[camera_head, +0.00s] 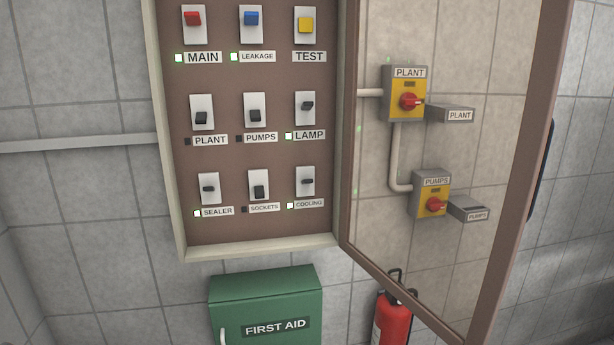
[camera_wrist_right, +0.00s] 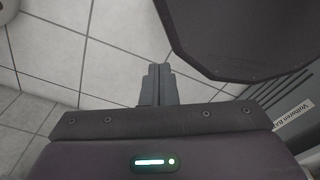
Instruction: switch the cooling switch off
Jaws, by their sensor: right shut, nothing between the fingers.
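The cooling switch (camera_head: 307,181) is a small black lever on a white plate, at the bottom right of the switch panel in the head view. Its label (camera_head: 310,204) reads COOLING, and the small lamp (camera_head: 290,206) beside the label is lit. My right gripper (camera_wrist_right: 158,70) shows in the right wrist view. Its two fingers are together with nothing between them, above a tiled floor and away from the panel. Neither gripper shows in the head view.
The brown panel (camera_head: 232,120) holds several other switches, including sockets (camera_head: 259,185) and lamp (camera_head: 305,107) near the cooling switch. The glazed door (camera_head: 490,270) stands open to the right. A green first aid box (camera_head: 265,285) and a red fire extinguisher (camera_head: 392,322) are below.

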